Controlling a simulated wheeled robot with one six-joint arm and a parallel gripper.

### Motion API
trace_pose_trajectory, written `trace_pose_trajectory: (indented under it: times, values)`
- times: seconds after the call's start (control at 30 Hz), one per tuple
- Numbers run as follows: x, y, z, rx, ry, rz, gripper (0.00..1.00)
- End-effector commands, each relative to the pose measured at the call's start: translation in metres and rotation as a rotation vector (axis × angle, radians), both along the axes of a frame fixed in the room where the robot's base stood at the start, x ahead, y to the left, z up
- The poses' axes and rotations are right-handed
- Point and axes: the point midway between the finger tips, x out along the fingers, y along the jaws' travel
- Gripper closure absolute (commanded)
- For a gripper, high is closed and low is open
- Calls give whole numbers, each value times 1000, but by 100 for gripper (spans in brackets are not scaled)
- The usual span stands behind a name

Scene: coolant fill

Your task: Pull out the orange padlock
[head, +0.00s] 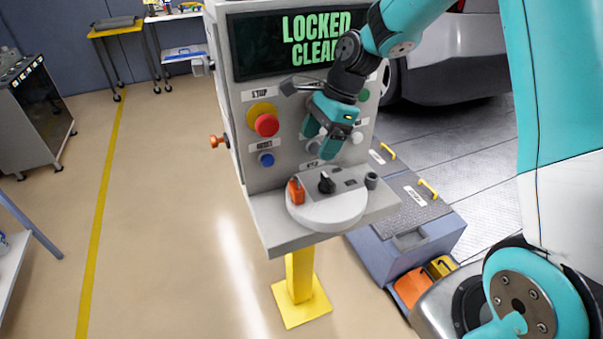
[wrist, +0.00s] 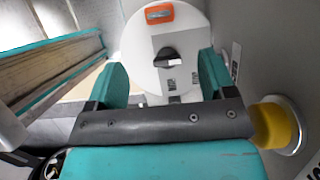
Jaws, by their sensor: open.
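The orange padlock (head: 296,191) sits at the left side of the round white disc (head: 345,212) on the panel's shelf. In the wrist view the padlock (wrist: 159,13) is at the top edge of the disc, beyond the black knob (wrist: 167,60). In the head view the black knob (head: 326,183) stands to the right of the padlock. My gripper (head: 318,143) is open and empty, above the shelf and close to the panel face. In the wrist view its two fingers (wrist: 163,80) stand apart, with the disc between and beyond them. The padlock is clear of the fingers.
The control panel holds a red button (head: 267,125), a blue button (head: 266,159) and a screen (head: 300,40) reading "LOCKED CLEAR". A dark grey peg (head: 371,181) stands at the disc's right. An orange knob (head: 217,141) juts from the panel's left side. Floor at left is free.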

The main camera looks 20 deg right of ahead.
Motion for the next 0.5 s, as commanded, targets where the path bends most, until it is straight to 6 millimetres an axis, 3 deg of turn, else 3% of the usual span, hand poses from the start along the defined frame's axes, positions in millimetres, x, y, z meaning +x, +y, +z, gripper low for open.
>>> trace_pose_trajectory:
  times: [0.5]
  values:
    - [-2,41,-97,-1,4,3,23]
